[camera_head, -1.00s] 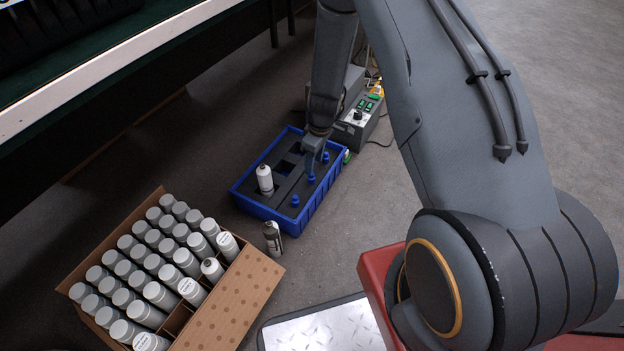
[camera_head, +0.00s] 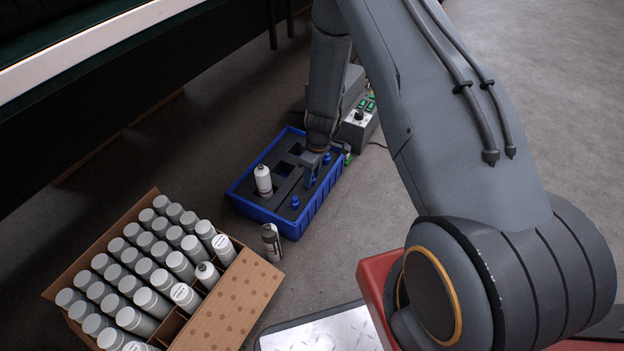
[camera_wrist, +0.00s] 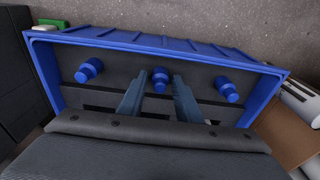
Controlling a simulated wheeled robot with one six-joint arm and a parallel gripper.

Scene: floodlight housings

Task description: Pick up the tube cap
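Three blue tube caps stand in a row on a dark insert inside a blue bin (camera_head: 262,214). In the wrist view they are the left cap (camera_wrist: 88,70), the middle cap (camera_wrist: 160,79) and the right cap (camera_wrist: 227,90). My gripper (camera_wrist: 160,88) is open and empty, with one finger on each side of the middle cap. I cannot tell whether the fingers touch it. In the head view my gripper (camera_head: 311,176) is down inside the bin and partly hides the middle cap. The near cap (camera_head: 295,202) and far cap (camera_head: 327,158) show there too.
A white bottle (camera_head: 263,180) stands in the bin's insert. A grey can (camera_head: 271,243) stands on the floor beside the bin. A cardboard box (camera_head: 240,303) of several cans is at lower left. A control box (camera_head: 358,128) sits behind the bin.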

